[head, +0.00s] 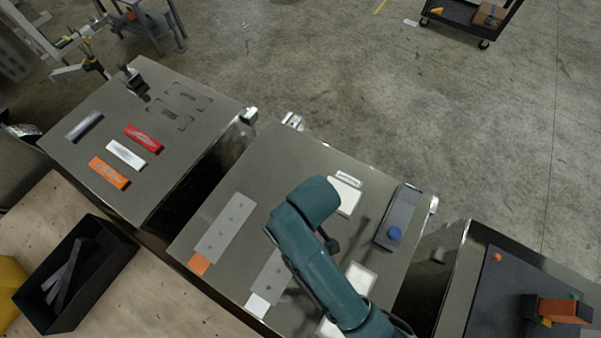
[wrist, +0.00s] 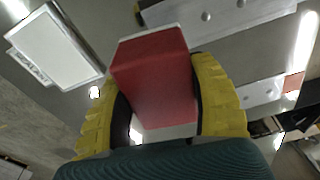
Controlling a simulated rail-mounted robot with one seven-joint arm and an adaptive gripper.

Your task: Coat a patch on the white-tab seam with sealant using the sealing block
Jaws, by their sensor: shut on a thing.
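My gripper (wrist: 160,88) shows in the wrist view, its yellow fingers shut on a red block (wrist: 155,75) with pale edges at its far and near ends. In the head view my own arm hides the gripper and block. The white-tab seam is a grey strip (head: 271,272) on the middle table with a white tab (head: 257,305) at its near end; my arm partly covers it. Grey riveted strips (wrist: 220,14) show beyond the block in the wrist view; I cannot tell which is the white-tab one. Contact between block and a seam cannot be told.
The middle table also holds an orange-tab strip (head: 226,228), a white pad (head: 344,194) and a dark tray (head: 399,211) with a blue knob. The left table carries red (head: 143,138), white (head: 126,154) and orange (head: 109,172) bars. A black bin (head: 112,258) stands front left.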

